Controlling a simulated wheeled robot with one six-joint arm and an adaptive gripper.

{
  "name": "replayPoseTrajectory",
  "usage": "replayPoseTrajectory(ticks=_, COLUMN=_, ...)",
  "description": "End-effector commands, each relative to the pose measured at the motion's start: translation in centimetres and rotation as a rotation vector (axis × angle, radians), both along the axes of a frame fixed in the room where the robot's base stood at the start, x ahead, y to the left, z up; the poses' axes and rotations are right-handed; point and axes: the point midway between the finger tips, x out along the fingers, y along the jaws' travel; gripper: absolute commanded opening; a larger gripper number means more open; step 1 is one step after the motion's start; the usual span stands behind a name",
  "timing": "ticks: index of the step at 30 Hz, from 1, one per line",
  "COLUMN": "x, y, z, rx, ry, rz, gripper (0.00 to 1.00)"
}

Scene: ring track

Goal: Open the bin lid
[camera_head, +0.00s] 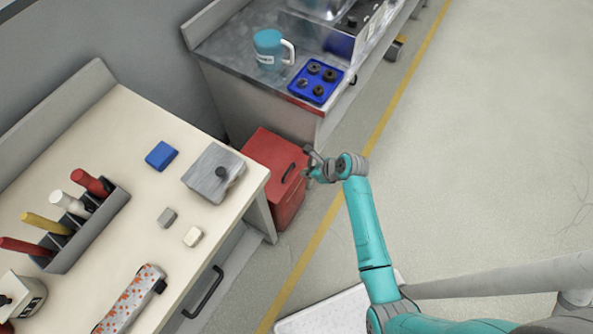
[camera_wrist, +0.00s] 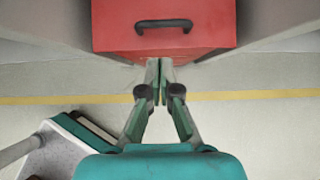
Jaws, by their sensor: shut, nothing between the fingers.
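The red bin (camera_head: 287,205) stands on the floor between the two counters in the head view. Its red lid (camera_head: 270,155) lies flat and closed on top, with a dark bar handle (camera_head: 289,173) near the front edge. In the wrist view the lid (camera_wrist: 210,38) is at the top, with the handle (camera_wrist: 164,25) across it. My gripper (camera_head: 308,163) is at the front of the bin, close to the lid's edge. In the wrist view my gripper (camera_wrist: 160,62) is shut and empty, its tips just below the bin's near edge. I cannot tell whether they touch it.
A cream workbench (camera_head: 115,135) with tools and blocks stands left of the bin. A grey counter (camera_head: 225,50) with a blue mug (camera_head: 268,48) and a blue tray (camera_head: 315,80) stands behind. Open floor (camera_head: 480,150) with a yellow line (camera_head: 375,140) lies to the right.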

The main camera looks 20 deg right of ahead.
Motion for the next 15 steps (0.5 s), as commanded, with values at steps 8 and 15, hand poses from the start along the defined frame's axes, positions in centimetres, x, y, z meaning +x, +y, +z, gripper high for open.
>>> replayPoseTrajectory(ticks=8, x=1.9, y=1.4, z=-3.0, rx=-0.001, ry=0.001, rz=0.002, gripper=0.0)
replayPoseTrajectory(ticks=15, x=3.7, y=2.8, z=-6.0, rx=-0.001, ry=-0.001, rz=0.002, gripper=0.0)
